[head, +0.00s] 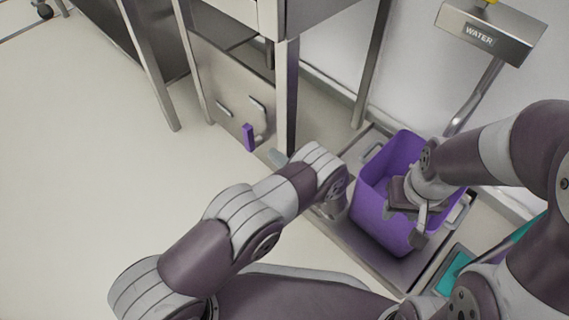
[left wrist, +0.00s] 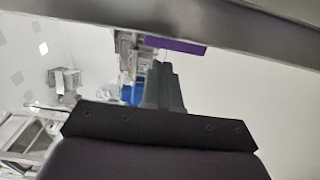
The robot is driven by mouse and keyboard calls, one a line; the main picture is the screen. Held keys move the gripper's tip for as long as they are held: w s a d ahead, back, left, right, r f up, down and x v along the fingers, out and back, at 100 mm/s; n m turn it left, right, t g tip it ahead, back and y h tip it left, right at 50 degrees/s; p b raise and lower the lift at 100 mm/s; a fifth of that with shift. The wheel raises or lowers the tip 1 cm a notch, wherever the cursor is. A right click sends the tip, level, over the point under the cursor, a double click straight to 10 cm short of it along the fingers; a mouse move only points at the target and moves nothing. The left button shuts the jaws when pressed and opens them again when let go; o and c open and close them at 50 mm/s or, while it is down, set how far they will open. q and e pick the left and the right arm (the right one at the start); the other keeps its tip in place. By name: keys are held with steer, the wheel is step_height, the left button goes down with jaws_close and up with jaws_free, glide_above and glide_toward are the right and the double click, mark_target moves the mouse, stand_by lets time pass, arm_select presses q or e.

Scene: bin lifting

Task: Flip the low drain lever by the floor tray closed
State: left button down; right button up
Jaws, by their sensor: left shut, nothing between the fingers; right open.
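The purple drain lever (head: 248,137) stands upright low on the metal panel under the counter, left of the floor tray (head: 385,265). It shows in the left wrist view as a purple bar (left wrist: 175,45), partly cut off by a metal beam. My left gripper (head: 278,158) is mostly hidden behind its own arm; a grey tip shows below and right of the lever, apart from it. In the left wrist view its dark fingers (left wrist: 165,85) are shut and empty, pointing towards the purple bar. My right gripper (head: 408,212) is open at the purple bin (head: 385,220); whether it touches is unclear.
A metal counter leg (head: 288,100) stands between the lever and the tray. A box labelled WATER (head: 485,32) with a pipe is at the upper right. A teal object (head: 455,268) lies right of the tray.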

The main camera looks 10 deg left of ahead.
mark_target(250, 135)
arm_select(q)
steer(key=b+x, duration=0.1)
steer(key=x, duration=0.1)
steer(key=b+x, duration=0.1)
steer(key=x, duration=0.1)
steer(key=b+x, duration=0.1)
steer(key=x, duration=0.1)
steer(key=shift+w+a+f, duration=0.1)
steer(key=shift+a+f, duration=0.15)
steer(key=shift+f, duration=0.05)
steer(key=shift+w+a+r+b, duration=0.2)
steer(key=shift+w+a+b, duration=0.15)
steer(key=shift+w+a, duration=0.1)
steer(key=shift+a+r, duration=0.1)
arm_select(e)
step_height(250, 135, down, 4)
steer(key=shift+f, duration=0.2)
arm_select(q)
steer(key=p, duration=0.1)
steer(key=r+p, duration=0.1)
steer(key=shift+w+a+r+g+h+p, duration=0.1)
steer(key=shift+w+a+g+h+p, duration=0.2)
steer(key=shift+h, duration=0.1)
steer(key=shift+p, duration=0.3)
steer(key=shift+a+f, duration=0.1)
steer(key=shift+f, duration=0.25)
arm_select(e)
step_height(250, 135, up, 3)
steer(key=shift+f, duration=0.1)
steer(key=shift+s, duration=0.1)
